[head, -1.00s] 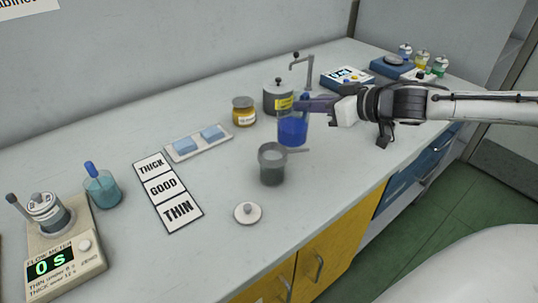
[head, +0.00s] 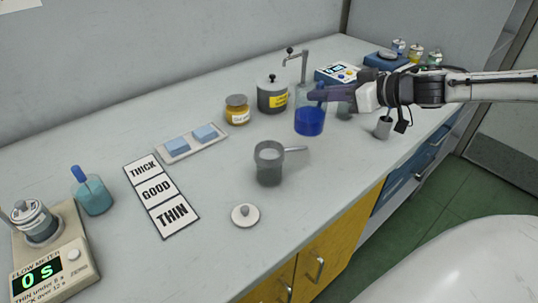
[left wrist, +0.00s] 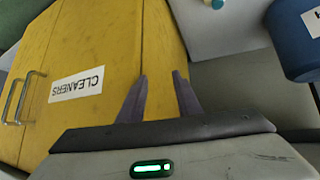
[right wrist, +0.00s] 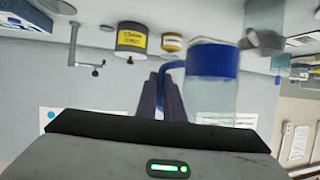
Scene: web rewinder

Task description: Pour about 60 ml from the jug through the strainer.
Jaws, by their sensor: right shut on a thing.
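The clear jug (head: 309,121) holds blue liquid and stands upright behind and right of the strainer. My right gripper (head: 318,95) is shut on its blue handle, which also shows between the fingers in the right wrist view (right wrist: 167,90). The jug (right wrist: 210,92) hangs close beside them there. I cannot tell whether its base touches the bench. The grey strainer (head: 269,165), with a handle pointing right, sits at mid-bench; what is under it is hard to make out. My left gripper (left wrist: 160,100) is open and empty, facing the yellow cabinet.
A white lid (head: 245,215) lies in front of the strainer. A lidded grey pot (head: 272,96) and amber jar (head: 237,110) stand behind. The THICK/GOOD/THIN card (head: 161,195) and flow meter (head: 50,263) are left. A grey cup (head: 383,127) stands right, under my arm.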

